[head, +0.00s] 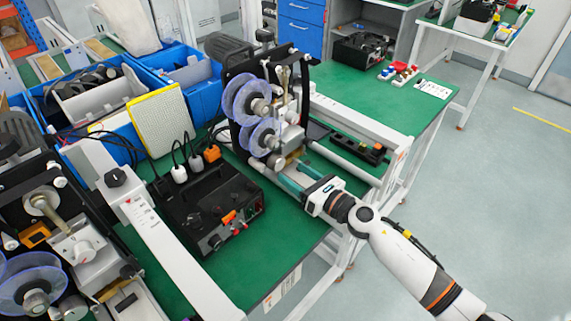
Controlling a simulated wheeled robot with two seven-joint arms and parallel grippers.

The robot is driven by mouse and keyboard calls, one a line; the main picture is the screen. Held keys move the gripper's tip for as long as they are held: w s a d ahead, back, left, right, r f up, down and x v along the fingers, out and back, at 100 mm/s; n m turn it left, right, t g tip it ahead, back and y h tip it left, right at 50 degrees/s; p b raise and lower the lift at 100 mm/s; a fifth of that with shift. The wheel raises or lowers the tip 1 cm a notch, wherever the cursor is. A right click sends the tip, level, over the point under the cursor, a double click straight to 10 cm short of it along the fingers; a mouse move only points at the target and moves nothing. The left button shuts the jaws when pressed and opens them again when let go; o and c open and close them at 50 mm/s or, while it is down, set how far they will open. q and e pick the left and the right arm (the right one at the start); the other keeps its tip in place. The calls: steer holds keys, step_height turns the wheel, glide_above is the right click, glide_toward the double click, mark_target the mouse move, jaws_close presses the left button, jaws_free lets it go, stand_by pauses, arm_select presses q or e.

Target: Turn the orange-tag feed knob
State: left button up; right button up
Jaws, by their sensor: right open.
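A black control box (208,205) lies on the green bench in the middle of the picture. An orange tag (229,217) sits on its front edge, close to small knobs (216,242) on the front face; which knob the tag belongs to is too small to tell. A coder machine with two clear purple reels (246,98) stands behind the box. My right gripper (286,172) reaches in from the right, with its teal fingers apart and empty. The fingers are at the machine's lower front, to the right of the box and apart from the tag. My left gripper is not in view.
Another reel machine (40,240) stands at the lower left. White rails (150,225) cross the bench beside the box. Blue bins (185,80) and a yellow-edged filter (160,120) stand behind. Cables and plugs (180,174) rise above the box. Green bench (275,235) shows bare before it.

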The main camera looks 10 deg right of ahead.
mark_target(281, 165)
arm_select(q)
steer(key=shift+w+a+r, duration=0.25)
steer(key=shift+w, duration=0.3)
arm_select(e)
steer(key=shift+x, duration=1.95)
steer(key=c, duration=1)
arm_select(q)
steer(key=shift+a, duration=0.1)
arm_select(e)
steer(key=shift+o, duration=0.2)
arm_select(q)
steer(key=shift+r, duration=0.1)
arm_select(e)
steer(key=shift+m, duration=0.3)
steer(key=m+p, duration=0.2)
steer(key=m, duration=0.3)
arm_select(q)
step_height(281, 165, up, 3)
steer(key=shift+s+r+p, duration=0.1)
steer(key=shift+p, duration=0.65)
arm_select(e)
steer(key=m, duration=0.6)
steer(key=shift+d+m, duration=0.1)
steer(key=shift+m, duration=0.2)
